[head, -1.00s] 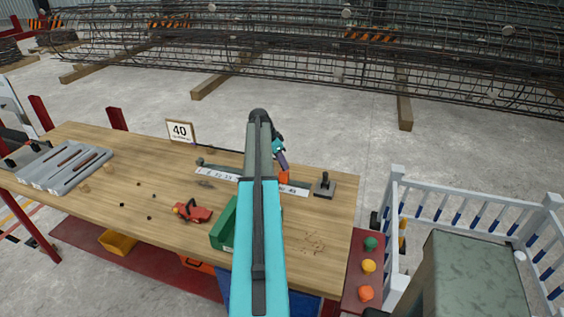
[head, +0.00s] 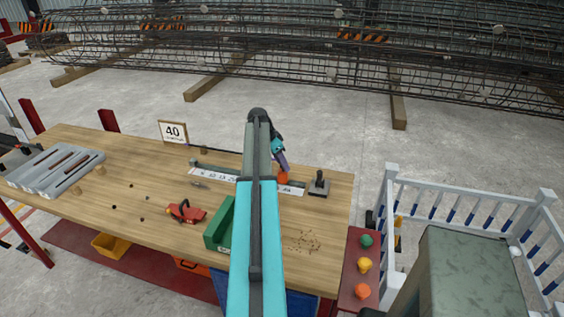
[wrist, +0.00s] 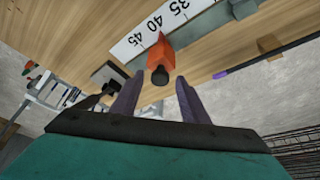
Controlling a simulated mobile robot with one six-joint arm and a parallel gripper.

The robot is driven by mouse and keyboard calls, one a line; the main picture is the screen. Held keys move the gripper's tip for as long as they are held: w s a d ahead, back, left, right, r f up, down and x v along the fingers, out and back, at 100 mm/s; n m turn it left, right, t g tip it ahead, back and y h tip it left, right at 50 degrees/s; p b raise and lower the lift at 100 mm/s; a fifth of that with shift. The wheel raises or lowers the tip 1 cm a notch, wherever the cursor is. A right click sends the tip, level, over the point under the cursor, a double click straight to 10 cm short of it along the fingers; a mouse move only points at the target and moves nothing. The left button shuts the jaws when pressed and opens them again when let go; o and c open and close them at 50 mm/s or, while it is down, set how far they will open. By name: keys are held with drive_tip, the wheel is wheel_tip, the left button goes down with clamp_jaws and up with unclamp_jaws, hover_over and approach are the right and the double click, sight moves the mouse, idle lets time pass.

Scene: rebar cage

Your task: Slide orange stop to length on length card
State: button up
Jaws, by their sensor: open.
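In the head view the stop (head: 283,178) shows just below my gripper (head: 280,156), close to the ruler's right end. My gripper (wrist: 157,98) is open. Its two purple fingers stand either side of the stop's knob in the wrist view, and contact cannot be made out. The length card (head: 173,132) at the bench's back edge reads 40. My arm hides the ruler's middle in the head view.
A dark block with a post (head: 319,184) stands at the ruler's right end. A green bin (head: 217,228) and a red tool (head: 185,211) lie in front of the ruler. A thin dark rod (wrist: 270,60) runs behind it. A grey slotted tray (head: 55,170) is at left.

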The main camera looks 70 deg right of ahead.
drive_tip(key=shift+r, duration=0.1)
drive_tip(key=b+v, duration=0.4)
drive_tip(key=v, duration=0.9)
drive_tip(key=shift+r, duration=0.3)
idle(0.4)
